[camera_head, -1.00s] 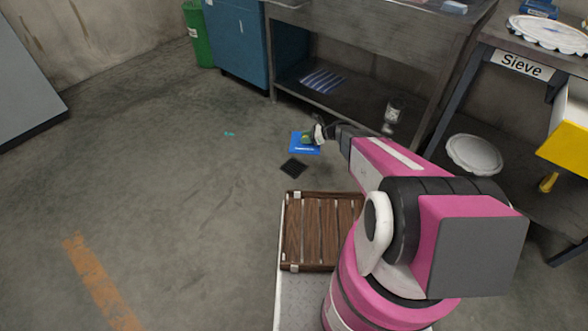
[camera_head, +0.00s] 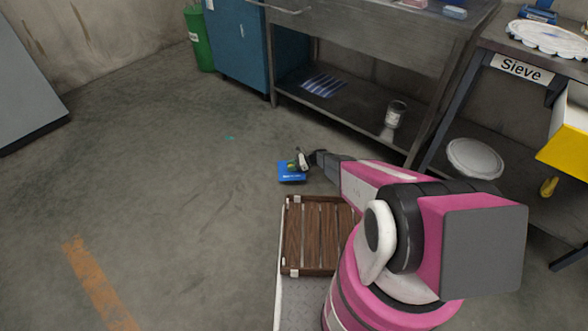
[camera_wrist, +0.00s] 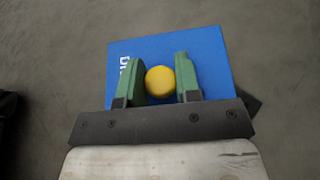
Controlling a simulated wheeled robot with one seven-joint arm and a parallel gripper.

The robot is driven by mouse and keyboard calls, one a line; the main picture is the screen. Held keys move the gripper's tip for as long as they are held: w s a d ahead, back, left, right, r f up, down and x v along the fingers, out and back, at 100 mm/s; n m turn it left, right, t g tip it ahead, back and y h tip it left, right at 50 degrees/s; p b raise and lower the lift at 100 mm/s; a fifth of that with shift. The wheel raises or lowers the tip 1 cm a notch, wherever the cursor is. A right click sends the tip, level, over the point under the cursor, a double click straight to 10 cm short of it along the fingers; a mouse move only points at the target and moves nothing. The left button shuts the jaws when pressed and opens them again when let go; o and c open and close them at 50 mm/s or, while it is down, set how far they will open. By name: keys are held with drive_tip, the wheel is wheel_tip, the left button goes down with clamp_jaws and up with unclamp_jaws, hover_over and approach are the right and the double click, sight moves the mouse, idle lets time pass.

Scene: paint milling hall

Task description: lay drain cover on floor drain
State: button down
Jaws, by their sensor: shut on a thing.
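The drain cover (camera_head: 290,177) is a blue square plate with white lettering. It also fills the middle of the wrist view (camera_wrist: 210,50), with a round yellow knob (camera_wrist: 160,81) at its centre. My gripper (camera_wrist: 158,62) has its green fingers shut on the knob; in the head view my gripper (camera_head: 299,165) is above the plate. A dark corner of the floor drain (camera_wrist: 250,102) shows past the plate's right edge in the wrist view. In the head view the cover hides the drain. I cannot tell whether the plate touches the floor.
A brown slatted wooden crate (camera_head: 318,200) stands on my base near the cover. A steel bench (camera_head: 370,70) with a low shelf is behind, beside a blue cabinet (camera_head: 245,45) and a green bin (camera_head: 198,40). The Sieve table (camera_head: 515,68) is at right. The floor at left is free.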

drive_tip(key=w+f, duration=0.1)
drive_tip(key=w, duration=0.1)
drive_tip(key=w+d+f, duration=0.1)
drive_tip(key=w, duration=0.1)
drive_tip(key=w+f, duration=0.2)
drive_tip(key=shift+d, duration=0.2)
drive_tip(key=shift+f, duration=1.8)
drive_tip(key=shift+f, duration=0.1)
drive_tip(key=c, duration=0.8)
unclamp_jaws()
